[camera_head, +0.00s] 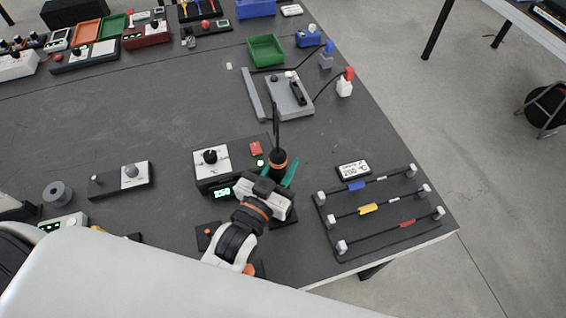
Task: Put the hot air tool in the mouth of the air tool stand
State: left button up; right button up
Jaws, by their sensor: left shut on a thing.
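The hot air tool (278,157), dark with an orange band, is held between the teal fingers of my left gripper (279,171). A thin dark rod or cord rises from its top. It is just right of a control box (212,160) with a black knob, a red part and a green display reading about 250. A dark base (287,216), possibly the air tool stand, shows partly below the gripper. My gripper and wrist hide most of it, and its mouth cannot be made out. My right gripper is not in view.
A rack with blue, yellow and red pieces (368,209) and a small display (354,170) stand to the right near the table edge. A grey device (288,95) and green tray (266,50) lie farther back. The table's middle left (120,115) is clear.

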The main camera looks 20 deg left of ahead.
pick_arm(q)
jog(key=shift+p, duration=0.3)
notch_tip(320, 180, down, 7)
jog(key=b, duration=0.4)
dwell(2.7)
jog(key=o, duration=1)
jog(key=shift+f, duration=0.1)
jog(key=shift+s, duration=0.1)
jog(key=s, duration=0.4)
jog(key=s+a+b, duration=0.1)
jog(key=s, duration=0.2)
jog(key=s+a+b, duration=0.1)
jog(key=s, duration=0.3)
jog(key=shift+s+a, duration=0.15)
jog(key=shift+s, duration=0.15)
